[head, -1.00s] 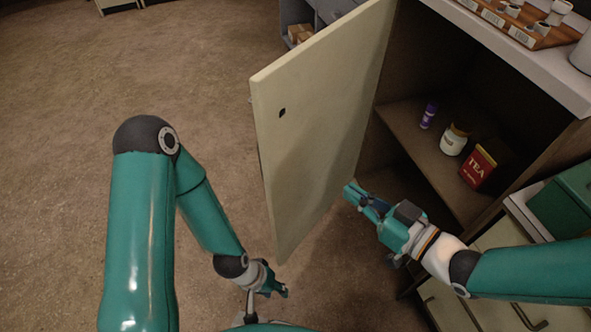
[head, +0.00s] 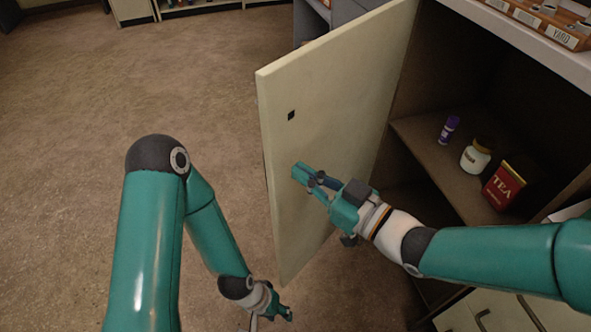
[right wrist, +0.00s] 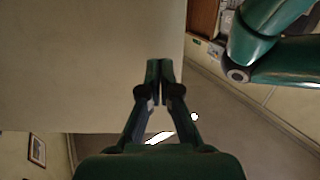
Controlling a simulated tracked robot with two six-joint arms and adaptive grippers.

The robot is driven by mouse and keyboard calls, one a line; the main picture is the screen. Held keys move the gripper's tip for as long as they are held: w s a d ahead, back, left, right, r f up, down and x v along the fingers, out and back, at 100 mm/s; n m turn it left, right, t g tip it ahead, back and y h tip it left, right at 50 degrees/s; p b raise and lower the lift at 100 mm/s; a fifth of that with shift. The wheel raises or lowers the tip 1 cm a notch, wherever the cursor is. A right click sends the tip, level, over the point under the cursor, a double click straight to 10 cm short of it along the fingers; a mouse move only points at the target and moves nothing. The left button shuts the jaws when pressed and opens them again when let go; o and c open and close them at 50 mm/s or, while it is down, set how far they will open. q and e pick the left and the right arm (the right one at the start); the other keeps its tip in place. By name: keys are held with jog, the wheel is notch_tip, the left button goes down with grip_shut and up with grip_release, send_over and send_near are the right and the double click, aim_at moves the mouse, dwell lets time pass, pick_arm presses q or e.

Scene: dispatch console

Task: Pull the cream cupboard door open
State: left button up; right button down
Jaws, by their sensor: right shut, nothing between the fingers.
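The cream cupboard door (head: 345,110) stands swung wide open, its inner face toward me, with a small dark catch (head: 291,115) near its free edge. The cupboard (head: 432,126) is open, with a shelf inside. My right gripper (head: 298,172) is shut and empty, in front of the door's inner face. In the right wrist view the door (right wrist: 85,65) fills the upper left, with the shut fingertips (right wrist: 159,64) near its edge. I cannot tell whether they touch it. My left gripper (head: 288,313) is low, left of the cupboard; its fingers are too small to judge.
On the shelf stand a purple bottle (head: 449,129), a jar with a pale lid (head: 477,155) and a red tea box (head: 509,186). A rack of cups (head: 540,22) sits on the top. Open floor (head: 150,90) lies left of the door.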

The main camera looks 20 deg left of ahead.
pick_arm(q)
jog(key=shift+f, duration=0.3)
pick_arm(e)
jog(key=shift+x, duration=1.3)
